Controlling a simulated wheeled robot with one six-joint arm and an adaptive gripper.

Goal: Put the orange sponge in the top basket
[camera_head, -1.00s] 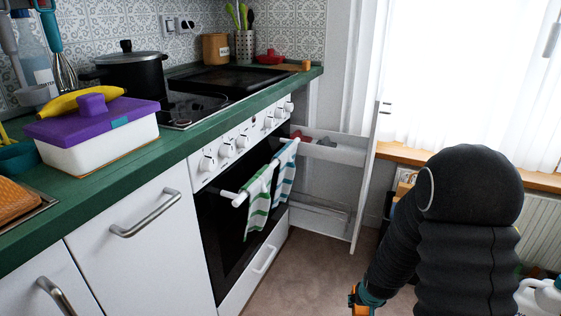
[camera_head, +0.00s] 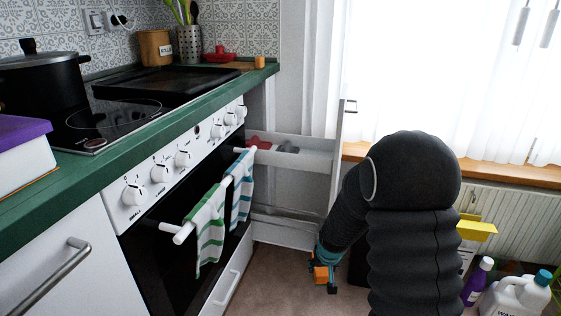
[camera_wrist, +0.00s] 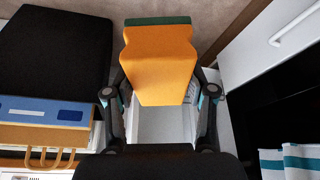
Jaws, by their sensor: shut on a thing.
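My gripper (camera_head: 325,276) is low over the floor, in front of the pull-out unit. It is shut on the orange sponge (camera_wrist: 160,62), which also shows small in the head view (camera_head: 321,273). In the wrist view the sponge lies between the two fingers and has a dark green layer at its far end. The top basket (camera_head: 308,161) is the upper white tray of the open pull-out, right of the oven. It stands higher than my gripper and holds a red thing and a grey thing.
A lower basket (camera_head: 285,232) sits beneath, and the tall white pull-out front (camera_head: 337,170) stands on its right. Striped towels (camera_head: 207,230) hang from the oven bar at left. A purple bottle (camera_head: 477,281) and a white jug (camera_head: 518,295) stand at the right.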

